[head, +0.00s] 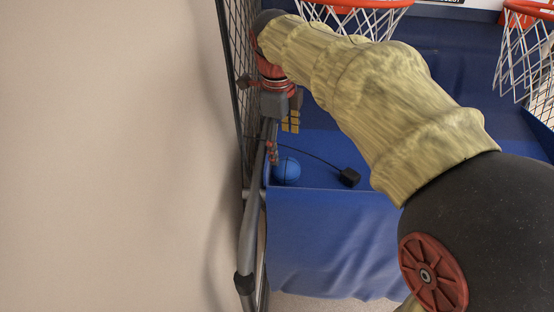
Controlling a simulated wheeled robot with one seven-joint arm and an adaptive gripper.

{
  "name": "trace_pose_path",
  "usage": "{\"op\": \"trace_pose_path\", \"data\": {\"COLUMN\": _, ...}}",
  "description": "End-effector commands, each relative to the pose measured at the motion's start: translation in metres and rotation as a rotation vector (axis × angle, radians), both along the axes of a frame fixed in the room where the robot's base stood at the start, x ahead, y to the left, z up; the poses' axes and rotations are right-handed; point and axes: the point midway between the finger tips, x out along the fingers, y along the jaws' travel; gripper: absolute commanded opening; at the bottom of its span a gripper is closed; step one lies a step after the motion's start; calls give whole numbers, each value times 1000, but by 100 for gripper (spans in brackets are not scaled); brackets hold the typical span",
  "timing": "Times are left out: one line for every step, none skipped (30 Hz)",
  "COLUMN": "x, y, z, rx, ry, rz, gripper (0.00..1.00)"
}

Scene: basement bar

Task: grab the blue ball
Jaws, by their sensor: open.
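The blue ball (287,171) rests on the blue fabric bed of the basketball game (328,160), close to its front edge and left side. My arm reaches in from the right, and my gripper (272,155) points down at the left side of the game. One of its fingers shows just to the upper left of the ball, apart from it or barely touching; I cannot tell which. The gripper is open and holds nothing that I can see. Its other finger is mostly hidden.
A dark metal frame (246,240) with side netting runs along the left, very close to my gripper. A small black block (349,177) with a cable lies right of the ball. Basketball hoops (362,3) hang behind my arm. A beige wall (110,150) fills the left.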

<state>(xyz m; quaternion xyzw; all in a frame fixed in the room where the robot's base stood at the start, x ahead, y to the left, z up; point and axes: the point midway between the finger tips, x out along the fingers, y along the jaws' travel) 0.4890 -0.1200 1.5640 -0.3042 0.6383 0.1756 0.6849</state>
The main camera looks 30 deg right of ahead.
Motion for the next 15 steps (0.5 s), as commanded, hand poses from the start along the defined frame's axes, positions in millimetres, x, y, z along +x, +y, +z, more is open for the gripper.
{"op": "trace_pose_path", "data": {"x": 0, "y": 0, "z": -1, "rx": 0, "ry": 1, "rz": -1, "gripper": 80}}
{"op": "trace_pose_path", "data": {"x": 0, "y": 0, "z": -2, "rx": 0, "ry": 1, "rz": -2, "gripper": 80}}
{"op": "trace_pose_path", "data": {"x": 0, "y": -1, "z": -5, "rx": 1, "ry": 2, "rz": -2, "gripper": 80}}
{"op": "trace_pose_path", "data": {"x": 0, "y": -1, "z": -9, "rx": 1, "ry": 4, "rz": -3, "gripper": 80}}
{"op": "trace_pose_path", "data": {"x": 1, "y": -2, "z": -12, "rx": 1, "ry": 5, "rz": -3, "gripper": 80}}
{"op": "trace_pose_path", "data": {"x": 1, "y": -3, "z": -18, "rx": 1, "ry": 5, "rz": -3, "gripper": 80}}
{"op": "trace_pose_path", "data": {"x": 2, "y": -4, "z": -24, "rx": 2, "ry": 6, "rz": -3, "gripper": 80}}
{"op": "trace_pose_path", "data": {"x": 2, "y": -4, "z": -29, "rx": 1, "ry": 5, "rz": -3, "gripper": 80}}
{"op": "trace_pose_path", "data": {"x": 3, "y": -5, "z": -35, "rx": 1, "ry": 5, "rz": -3, "gripper": 80}}
{"op": "trace_pose_path", "data": {"x": 4, "y": -6, "z": -40, "rx": 1, "ry": 4, "rz": -3, "gripper": 80}}
{"op": "trace_pose_path", "data": {"x": 4, "y": -7, "z": -45, "rx": 1, "ry": 5, "rz": -3, "gripper": 80}}
{"op": "trace_pose_path", "data": {"x": 5, "y": -8, "z": -51, "rx": 1, "ry": 5, "rz": -3, "gripper": 80}}
{"op": "trace_pose_path", "data": {"x": 6, "y": -8, "z": -54, "rx": 1, "ry": 3, "rz": -1, "gripper": 80}}
{"op": "trace_pose_path", "data": {"x": 6, "y": -9, "z": -57, "rx": 1, "ry": 3, "rz": -1, "gripper": 80}}
{"op": "trace_pose_path", "data": {"x": 7, "y": -9, "z": -61, "rx": 1, "ry": 2, "rz": -1, "gripper": 80}}
